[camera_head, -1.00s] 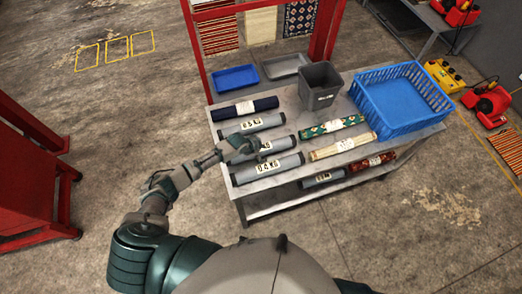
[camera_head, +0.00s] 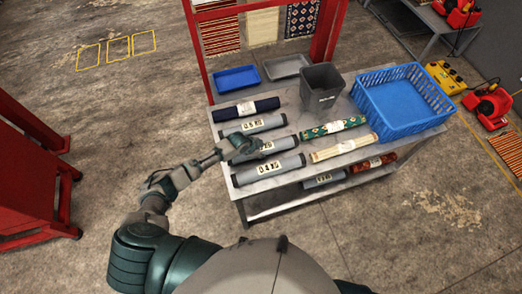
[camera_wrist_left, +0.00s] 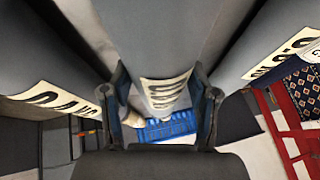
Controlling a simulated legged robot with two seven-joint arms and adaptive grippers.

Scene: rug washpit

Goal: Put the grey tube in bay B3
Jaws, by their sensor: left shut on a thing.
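Three grey tubes with white weight labels lie side by side on the left of the metal table. My left gripper (camera_head: 257,147) is shut on the middle grey tube (camera_head: 285,143), which lies level at the tabletop. Its label is partly hidden by the gripper. In the left wrist view the held tube (camera_wrist_left: 150,55) runs between the two fingers. The near grey tube (camera_head: 243,178) reads 0.4 KG, and the far grey tube (camera_head: 270,122) appears to read 0.5 KG. No marking B3 is readable. My right gripper is out of view.
A dark blue roll (camera_head: 245,108), green patterned roll (camera_head: 335,127) and cream roll (camera_head: 343,148) share the table (camera_head: 218,168). A grey bin (camera_head: 322,88) and blue basket (camera_head: 400,100) stand behind. Yellow outlines (camera_head: 118,49) mark the floor at left, near a red frame (camera_head: 30,180).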

